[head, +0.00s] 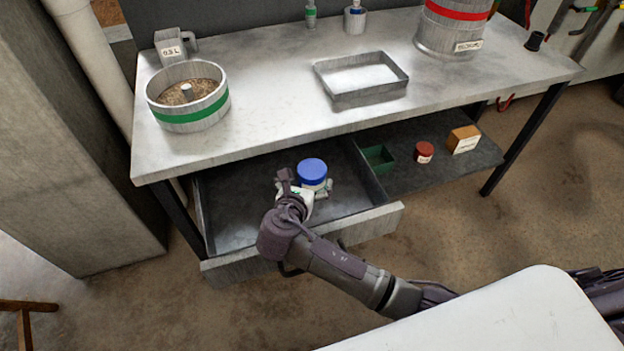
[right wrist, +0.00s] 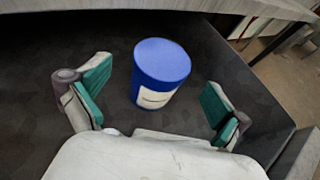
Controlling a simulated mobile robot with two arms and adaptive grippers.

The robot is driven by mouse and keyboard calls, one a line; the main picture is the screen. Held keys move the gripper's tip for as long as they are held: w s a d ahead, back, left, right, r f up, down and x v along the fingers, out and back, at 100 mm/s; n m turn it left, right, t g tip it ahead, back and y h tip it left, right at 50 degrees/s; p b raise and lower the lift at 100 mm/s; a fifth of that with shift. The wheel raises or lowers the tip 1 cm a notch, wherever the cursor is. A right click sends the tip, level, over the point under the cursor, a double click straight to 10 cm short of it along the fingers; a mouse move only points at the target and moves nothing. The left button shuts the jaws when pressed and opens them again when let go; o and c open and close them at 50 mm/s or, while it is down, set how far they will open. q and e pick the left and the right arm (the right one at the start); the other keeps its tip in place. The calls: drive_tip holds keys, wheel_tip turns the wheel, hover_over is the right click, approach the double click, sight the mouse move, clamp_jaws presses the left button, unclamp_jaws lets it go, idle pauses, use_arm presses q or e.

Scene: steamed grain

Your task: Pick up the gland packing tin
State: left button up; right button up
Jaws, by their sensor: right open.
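A round tin with a blue lid (head: 312,169) and a pale label stands upright in the open drawer (head: 235,213) under the table; its label is too small to read. It also shows in the right wrist view, where the blue tin (right wrist: 160,75) stands ahead of the gripper, between the lines of its two fingers. My right gripper (head: 305,187) reaches into the drawer at the tin's near side. In the wrist view its green-padded fingers (right wrist: 157,92) are wide apart with nothing held. My left gripper is not in view.
A green bin (head: 377,158), a red-lidded tin (head: 424,151) and an orange-brown box (head: 463,139) sit on the lower shelf, right of the drawer. A metal tray (head: 360,95) and green-banded pot (head: 190,115) stand on the tabletop. The tabletop overhangs the drawer's back.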

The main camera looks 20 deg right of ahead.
sight(311, 172)
drive_tip(key=x, duration=0.5)
drive_tip(key=shift+d+r, duration=0.1)
drive_tip(key=shift+r, duration=0.2)
drive_tip(key=c, duration=1.5)
